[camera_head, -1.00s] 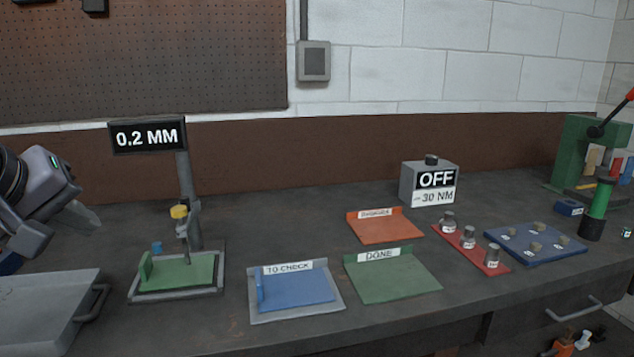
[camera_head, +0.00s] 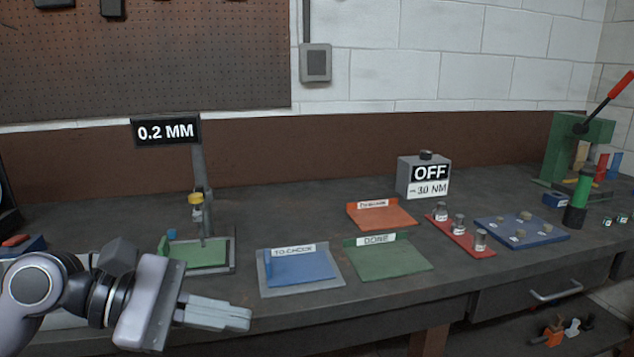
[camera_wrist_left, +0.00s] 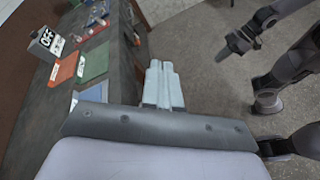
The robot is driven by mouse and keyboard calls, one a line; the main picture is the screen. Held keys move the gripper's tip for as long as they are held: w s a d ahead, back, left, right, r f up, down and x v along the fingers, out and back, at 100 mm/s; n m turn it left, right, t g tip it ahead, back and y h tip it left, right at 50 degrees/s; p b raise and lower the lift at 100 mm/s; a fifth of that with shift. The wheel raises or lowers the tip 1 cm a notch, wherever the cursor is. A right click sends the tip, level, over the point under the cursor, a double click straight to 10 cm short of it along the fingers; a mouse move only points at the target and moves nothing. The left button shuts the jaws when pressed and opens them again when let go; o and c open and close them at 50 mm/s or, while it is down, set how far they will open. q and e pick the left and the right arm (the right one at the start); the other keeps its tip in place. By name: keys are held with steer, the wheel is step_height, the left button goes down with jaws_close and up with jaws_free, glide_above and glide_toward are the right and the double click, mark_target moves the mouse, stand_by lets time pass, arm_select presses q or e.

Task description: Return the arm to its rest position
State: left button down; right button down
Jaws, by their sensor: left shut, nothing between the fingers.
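My left gripper (camera_head: 222,314) is in the lower left of the head view, at the front edge of the bench. Its fingers are together and empty, pointing right. In the left wrist view the shut fingers (camera_wrist_left: 163,84) show over the floor, beside the bench edge. My right arm does not show in the head view; a dark arm of mine with its gripper (camera_wrist_left: 232,46) shows at the upper right of the left wrist view, too small to tell its jaws.
The bench (camera_head: 300,215) holds a gauge stand with a 0.2 MM display (camera_head: 166,132), a blue TO CHECK tray (camera_head: 262,281), a green DONE tray (camera_head: 385,262), an orange tray (camera_head: 385,222) and an OFF box (camera_head: 424,180). A green press (camera_head: 562,150) stands far right.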

arm_select(q)
steer(key=w+a+f+m+t+y, duration=0.1)
steer(key=a+f+m+t+y, duration=0.2)
steer(key=f+m+t, duration=0.85)
steer(key=w+a+f+m+t+y, duration=0.1)
steer(key=a+f+m+t+y, duration=0.4)
steer(key=m, duration=1.2)
steer(key=s+a+f+n+g+y, duration=0.1)
steer(key=s+f+n+g, duration=0.3)
steer(key=f, duration=0.6)
steer(key=s+f+n+g+y, duration=0.2)
steer(key=s+f+n+g, duration=0.2)
steer(key=s+f+n, duration=0.5)
steer(key=shift+s+a+f+g+p, duration=0.4)
steer(key=shift+s+f, duration=0.1)
steer(key=shift+f, duration=0.25)
